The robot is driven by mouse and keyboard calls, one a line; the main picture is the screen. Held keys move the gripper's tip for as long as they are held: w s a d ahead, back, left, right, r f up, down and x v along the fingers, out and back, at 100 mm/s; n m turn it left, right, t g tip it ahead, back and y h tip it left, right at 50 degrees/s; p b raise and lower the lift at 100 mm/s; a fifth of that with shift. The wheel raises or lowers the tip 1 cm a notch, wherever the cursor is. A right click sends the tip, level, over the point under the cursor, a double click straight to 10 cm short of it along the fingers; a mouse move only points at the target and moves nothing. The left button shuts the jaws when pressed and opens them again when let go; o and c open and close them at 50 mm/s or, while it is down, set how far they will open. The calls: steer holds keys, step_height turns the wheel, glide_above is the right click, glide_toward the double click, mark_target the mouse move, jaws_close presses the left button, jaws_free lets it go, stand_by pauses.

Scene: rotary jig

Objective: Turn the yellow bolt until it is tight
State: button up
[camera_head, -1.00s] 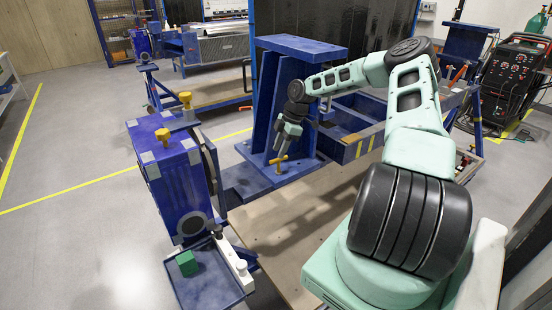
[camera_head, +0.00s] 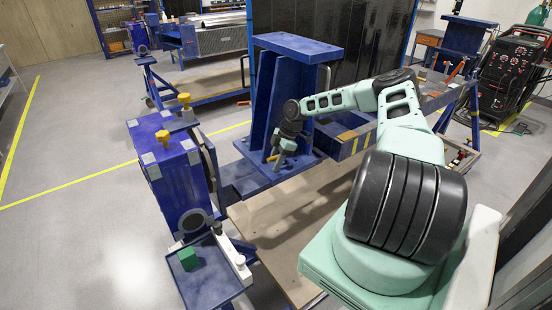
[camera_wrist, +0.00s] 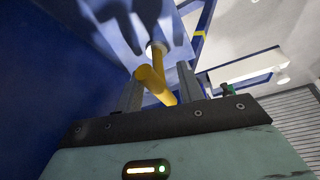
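The yellow bolt (camera_head: 271,158) is at the foot of the blue upright bracket (camera_head: 299,41), mostly hidden by my gripper in the head view. The wrist view shows the bolt (camera_wrist: 154,84) with a round shaft and a slanted crossbar. My gripper (camera_head: 279,159) is down at the bolt. In the wrist view my gripper's (camera_wrist: 159,88) two grey fingers stand apart, one on each side of the crossbar, with gaps beside it. I cannot tell whether either finger touches the bar. The bolt's seat is unclear.
A blue box (camera_head: 179,183) with yellow knobs (camera_head: 184,99) stands left of the bracket. A tray (camera_head: 215,290) holding a green cube (camera_head: 188,260) is in front of it. A wooden board (camera_head: 290,225) lies below my arm. Open floor is at the left.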

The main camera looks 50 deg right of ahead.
jaws_close()
steer(key=shift+b, duration=0.3)
